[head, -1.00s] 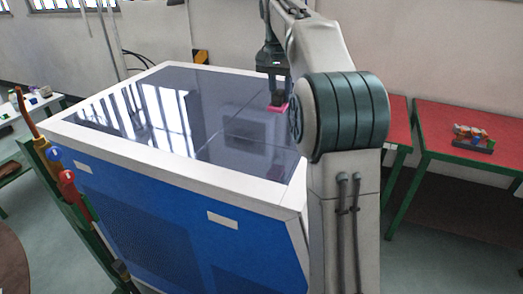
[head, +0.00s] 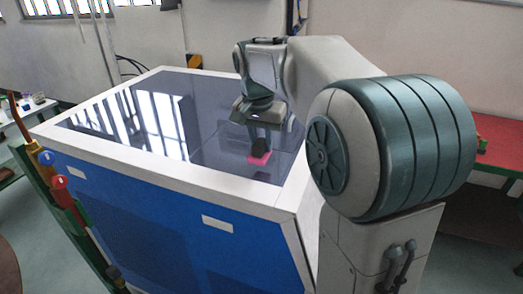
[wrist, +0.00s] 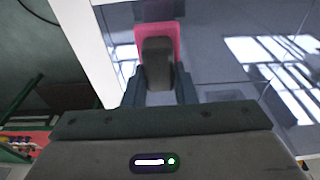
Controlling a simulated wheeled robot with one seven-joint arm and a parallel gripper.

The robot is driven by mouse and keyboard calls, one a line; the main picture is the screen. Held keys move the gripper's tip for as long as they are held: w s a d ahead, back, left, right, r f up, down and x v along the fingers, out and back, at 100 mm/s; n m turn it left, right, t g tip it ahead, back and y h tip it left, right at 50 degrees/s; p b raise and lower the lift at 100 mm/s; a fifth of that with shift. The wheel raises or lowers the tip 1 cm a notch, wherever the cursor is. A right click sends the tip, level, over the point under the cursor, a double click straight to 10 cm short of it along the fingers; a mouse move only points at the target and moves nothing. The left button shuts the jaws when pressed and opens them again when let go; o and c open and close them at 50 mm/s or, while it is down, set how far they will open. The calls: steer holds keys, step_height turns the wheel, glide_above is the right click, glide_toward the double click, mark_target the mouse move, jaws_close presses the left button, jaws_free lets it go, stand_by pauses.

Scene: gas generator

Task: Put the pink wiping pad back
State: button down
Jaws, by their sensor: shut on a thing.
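The pink wiping pad (head: 260,158) is at the right part of the generator's dark glossy top (head: 215,145). It has a black handle, and its pink edge shows around the handle in the wrist view (wrist: 143,33). My gripper (head: 261,138) points down over the pad and is shut on its black handle. In the wrist view the two fingers (wrist: 160,85) stand on either side of the handle. The pad looks to be on or very close to the top; I cannot tell whether it touches.
The generator has a white rim (head: 160,158) and blue sides (head: 150,215). A rack with coloured-handled tools (head: 62,185) stands at its left front. A red table (head: 500,140) is at the right, partly behind my arm. A table with small items (head: 25,112) is at the far left.

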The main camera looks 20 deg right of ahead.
mark_target(262, 152)
steer(key=shift+f, duration=1.65)
steer(key=shift+f, duration=0.15)
steer(key=c, duration=1.2)
jaws_free()
steer(key=r, duration=0.4)
steer(key=s+r, duration=0.1)
steer(key=r, duration=0.3)
steer(key=a+r, duration=0.1)
steer(key=r, duration=0.3)
steer(key=shift+s+r, duration=0.1)
steer(key=shift+s, duration=0.1)
steer(key=s+f+n, duration=0.2)
steer(key=s+f, duration=0.3)
steer(key=s, duration=0.2)
steer(key=s+f+n+t, duration=0.1)
steer(key=s+f+n, duration=0.1)
steer(key=s+f, duration=0.4)
steer(key=s+f+n+t+y, duration=0.1)
steer(key=s+f+n, duration=0.2)
steer(key=s+f, duration=0.3)
steer(key=shift+s+d, duration=0.15)
steer(key=shift+s, duration=0.75)
